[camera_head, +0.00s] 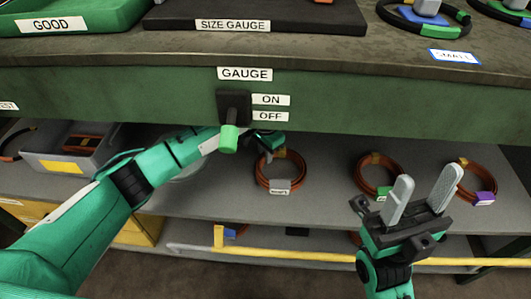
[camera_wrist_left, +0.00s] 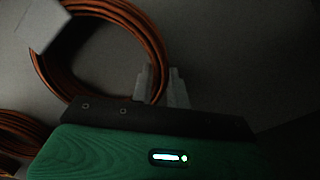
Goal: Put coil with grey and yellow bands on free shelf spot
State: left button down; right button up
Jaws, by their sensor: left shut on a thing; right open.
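The orange coil with grey and yellow bands (camera_head: 259,171) is at the middle shelf under the bench. Its grey band (camera_head: 280,187) faces the front and its yellow band is at the back, beside my left gripper (camera_head: 268,146). In the left wrist view the coil (camera_wrist_left: 42,74) shows with its grey band at the upper left. My left gripper (camera_wrist_left: 162,88) is shut on the coil's rim there. I cannot tell whether the coil touches the shelf. My right gripper (camera_head: 427,183) is open and empty, in front of the shelf at the right.
On the shelf (camera_head: 325,190) lie a coil with a green band (camera_head: 361,184) and one with a purple band (camera_head: 465,179). A grey bin (camera_head: 95,160) stands at the left. The bench edge with a green-tipped switch (camera_head: 229,138) overhangs my left arm. A yellow rail runs below.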

pick_arm(q)
jog(key=c, duration=1.4)
grip_release()
jog(key=shift+o, duration=0.2)
